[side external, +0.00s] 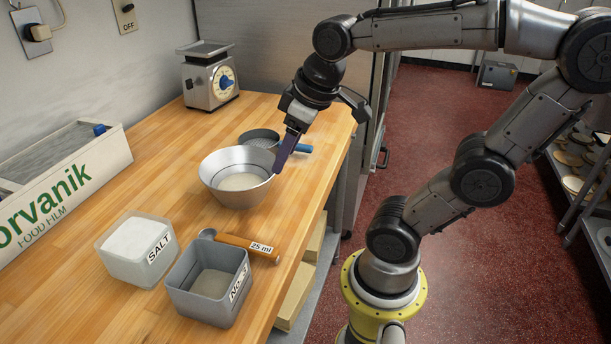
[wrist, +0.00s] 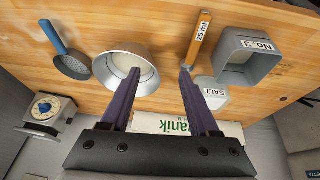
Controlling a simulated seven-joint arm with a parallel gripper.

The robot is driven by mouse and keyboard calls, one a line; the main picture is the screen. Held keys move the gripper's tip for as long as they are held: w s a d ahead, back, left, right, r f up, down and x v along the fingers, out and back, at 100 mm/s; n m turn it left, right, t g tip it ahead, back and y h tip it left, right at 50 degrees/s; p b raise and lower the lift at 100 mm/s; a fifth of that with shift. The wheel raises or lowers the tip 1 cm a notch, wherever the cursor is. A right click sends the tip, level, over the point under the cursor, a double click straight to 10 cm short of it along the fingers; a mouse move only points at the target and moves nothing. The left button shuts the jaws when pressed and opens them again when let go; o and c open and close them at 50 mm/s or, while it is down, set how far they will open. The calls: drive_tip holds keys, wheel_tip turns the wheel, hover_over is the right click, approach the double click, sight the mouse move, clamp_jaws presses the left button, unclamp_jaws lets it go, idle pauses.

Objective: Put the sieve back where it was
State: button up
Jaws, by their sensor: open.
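The sieve (side external: 260,136) lies on the wooden worktop behind the metal bowl, its blue handle (side external: 304,148) pointing to the right, toward the worktop edge. The bowl and my gripper hide part of it in the side view. In the wrist view the sieve (wrist: 74,68) lies flat and whole at the upper left, beside the bowl. My gripper (side external: 280,170) points down near the bowl's right rim. In the wrist view my gripper (wrist: 160,70) is open with nothing between its purple fingers. Its left fingertip overlaps the bowl in that view.
The metal bowl (side external: 218,192) holds pale powder. A wooden-handled 25 ml scoop (side external: 245,246), a grey NO. 3 tub (side external: 178,301) and a SALT tub (side external: 122,265) stand nearer. A scale (side external: 208,90) and a food-film box (side external: 55,190) line the wall side.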

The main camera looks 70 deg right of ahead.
drive_tip(key=s+a+f+t, duration=0.1)
drive_tip(key=s+a+f, duration=0.1)
drive_tip(key=s+a, duration=0.1)
drive_tip(key=shift+s+a+f+y, duration=0.2)
drive_tip(key=shift+s+a+y, duration=0.15)
drive_tip(key=shift+s, duration=0.45)
